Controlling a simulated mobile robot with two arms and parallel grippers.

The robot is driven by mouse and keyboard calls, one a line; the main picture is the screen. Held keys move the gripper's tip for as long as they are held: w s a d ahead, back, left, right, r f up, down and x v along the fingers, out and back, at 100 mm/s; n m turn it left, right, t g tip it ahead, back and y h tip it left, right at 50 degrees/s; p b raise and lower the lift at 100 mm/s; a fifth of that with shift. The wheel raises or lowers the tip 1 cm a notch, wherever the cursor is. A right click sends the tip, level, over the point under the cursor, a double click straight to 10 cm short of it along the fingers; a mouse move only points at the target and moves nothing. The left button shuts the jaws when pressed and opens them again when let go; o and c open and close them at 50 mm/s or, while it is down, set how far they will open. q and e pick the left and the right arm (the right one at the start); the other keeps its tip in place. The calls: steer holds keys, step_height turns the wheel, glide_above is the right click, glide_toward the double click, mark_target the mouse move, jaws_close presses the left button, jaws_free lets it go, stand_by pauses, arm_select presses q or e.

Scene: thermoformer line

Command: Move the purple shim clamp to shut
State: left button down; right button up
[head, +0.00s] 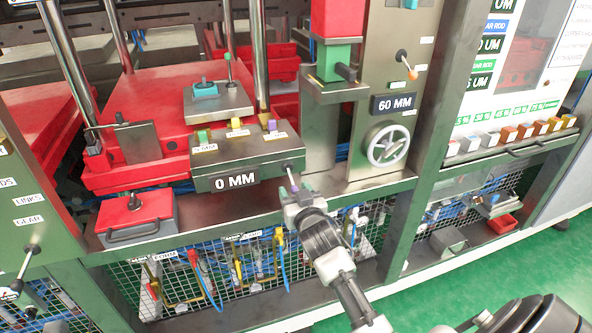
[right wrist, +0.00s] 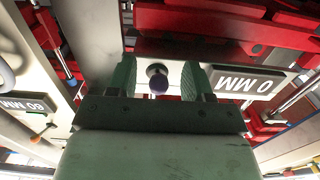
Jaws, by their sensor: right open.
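The purple shim clamp shows in the right wrist view as a dark purple round knob (right wrist: 158,84) on a short stem at the face of the shim box. In the head view its stem (head: 289,168) sticks out at the right of the box front, with the knob end mostly hidden at my gripper. My right gripper (head: 302,196) is open, its green fingertips (right wrist: 168,80) on either side of the knob, with gaps on both sides. My left gripper is not in view.
The green-grey shim box with a "0 MM" display (head: 236,181) carries green, yellow and purple tabs on top. A handwheel (head: 388,146) and "60 MM" display (head: 394,103) stand to the right. A red block with a handle (head: 135,217) is to the left. Wire mesh runs below.

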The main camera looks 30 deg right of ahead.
steer(key=p+v, duration=0.3)
steer(key=v, duration=0.4)
stand_by(0.3)
